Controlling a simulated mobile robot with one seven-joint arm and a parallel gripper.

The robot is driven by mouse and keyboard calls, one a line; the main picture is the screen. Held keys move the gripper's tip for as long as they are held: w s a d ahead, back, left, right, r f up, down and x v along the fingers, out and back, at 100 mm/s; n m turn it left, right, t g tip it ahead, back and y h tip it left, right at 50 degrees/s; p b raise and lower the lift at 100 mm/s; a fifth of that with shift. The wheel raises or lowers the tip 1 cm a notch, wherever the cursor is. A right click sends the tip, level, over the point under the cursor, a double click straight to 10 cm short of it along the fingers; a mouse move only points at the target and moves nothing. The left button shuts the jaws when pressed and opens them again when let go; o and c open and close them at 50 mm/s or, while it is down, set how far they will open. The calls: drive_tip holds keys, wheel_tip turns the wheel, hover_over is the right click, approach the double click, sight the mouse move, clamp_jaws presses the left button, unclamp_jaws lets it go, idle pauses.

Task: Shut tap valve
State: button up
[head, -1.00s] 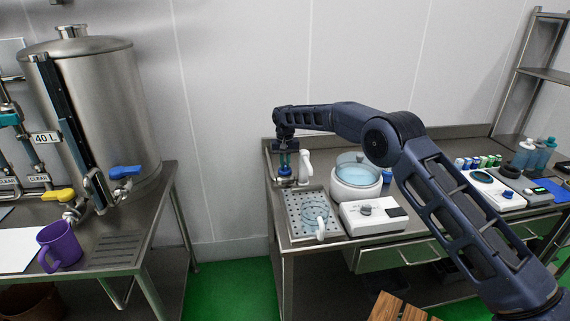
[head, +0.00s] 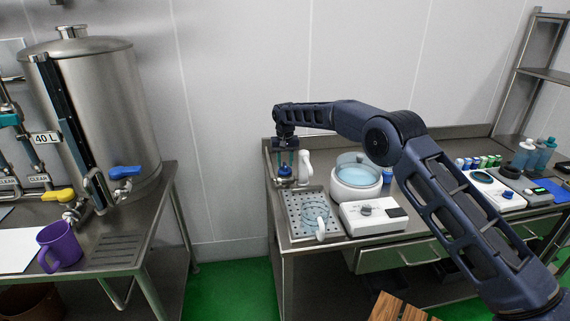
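A blue tap handle (head: 124,172) sits on the tap at the lower right of the steel tank, left of the picture. A yellow valve handle (head: 58,194) is on a second fitting, lower left of it. Both handles lie roughly sideways in the picture. My gripper (head: 286,160) is far from both, over the back left of the right-hand bench. It points down over a small blue-topped object (head: 285,171). It is too small in view to tell whether the fingers are open or touch that object.
A purple mug (head: 60,247) stands on the left table near the taps. A gap with green floor (head: 230,285) separates the two benches. Beside my gripper are a white upright object (head: 304,163), a perforated tray (head: 295,228) and a white device with a bowl (head: 357,190).

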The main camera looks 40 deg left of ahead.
sight(285, 164)
wheel_tip(285, 164, up, 10)
drive_tip(key=shift+f, duration=0.15)
idle(0.7)
